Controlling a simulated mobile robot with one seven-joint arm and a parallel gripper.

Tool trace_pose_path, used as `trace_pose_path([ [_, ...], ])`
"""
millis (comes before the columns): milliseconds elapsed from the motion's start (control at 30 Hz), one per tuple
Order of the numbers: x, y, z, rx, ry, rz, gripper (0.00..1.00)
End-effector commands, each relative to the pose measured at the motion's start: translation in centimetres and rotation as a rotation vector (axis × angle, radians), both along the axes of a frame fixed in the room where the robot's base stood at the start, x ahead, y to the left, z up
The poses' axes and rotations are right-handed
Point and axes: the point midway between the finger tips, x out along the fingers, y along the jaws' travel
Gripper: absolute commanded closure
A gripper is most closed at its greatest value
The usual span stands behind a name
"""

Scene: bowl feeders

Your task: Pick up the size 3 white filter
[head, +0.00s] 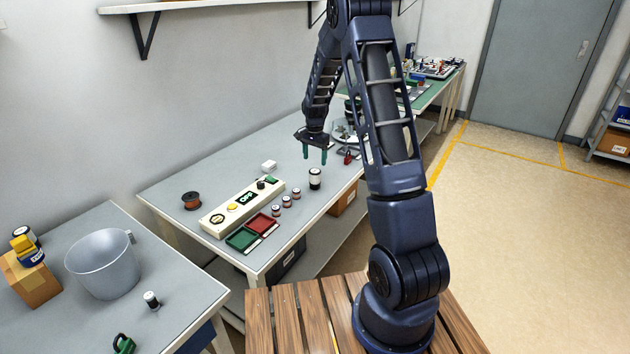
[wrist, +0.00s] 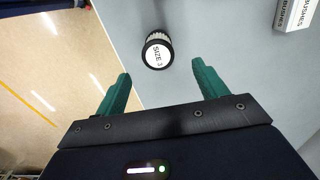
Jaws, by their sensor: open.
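The size 3 white filter (wrist: 158,50) shows in the wrist view from above, with a round white top reading "SIZE 3" and a dark rim. In the head view, a white and black cylinder (head: 315,179) that appears to be this filter stands upright on the grey table. My gripper (head: 315,155) is above it, fingers pointing down, open and empty. In the wrist view the filter lies just beyond the fingertips of my gripper (wrist: 161,71), between their lines and not touching them.
A control panel (head: 243,207), small red-and-white jars (head: 276,211), a green tray (head: 241,239) and a red tray (head: 262,223) stand left of the filter. A white box (wrist: 296,12) shows at the wrist view's upper right. The table's edge runs left of the filter there.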

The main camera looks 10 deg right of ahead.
Motion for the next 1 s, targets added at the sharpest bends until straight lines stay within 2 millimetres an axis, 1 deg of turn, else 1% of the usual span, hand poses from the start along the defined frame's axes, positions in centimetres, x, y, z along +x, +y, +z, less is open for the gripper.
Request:
trace_pose_path([
  [133, -0.1, 0.0, -1.5, 0.000, 0.001, 0.000, 0.28],
  [333, -0.1, 0.0, -4.3, 0.001, 0.002, 0.001, 0.28],
  [400, -0.1, 0.0, -5.0, 0.001, 0.001, 0.001, 0.28],
  [567, -0.1, 0.0, -5.7, 0.000, 0.000, 0.001, 0.28],
  [667, -0.2, 0.0, -6.7, 0.000, 0.001, 0.001, 0.28],
  [900, -0.4, -0.1, -9.9, -0.001, 0.002, 0.000, 0.28],
  [1000, -0.3, -0.1, -10.4, -0.001, -0.001, 0.000, 0.28],
])
